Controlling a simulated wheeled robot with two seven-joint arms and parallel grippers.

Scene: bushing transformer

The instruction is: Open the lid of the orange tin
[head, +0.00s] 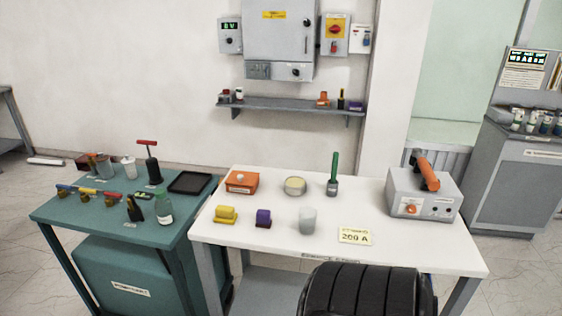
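An orange tin (241,183) stands at the back left of the white table. A small pale knob sits on its top. Its lid looks shut, though the seam is too small to make out. Neither of my grippers shows in the head view.
The white table (410,258) also holds a yellow block (226,215), a purple block (263,218), a round pale tin (295,186), a green-handled brush (333,175), a translucent cup (307,221) and a grey machine (424,193). A teal cart (90,217) with tools stands left. A black ribbed shape covers the table's front edge.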

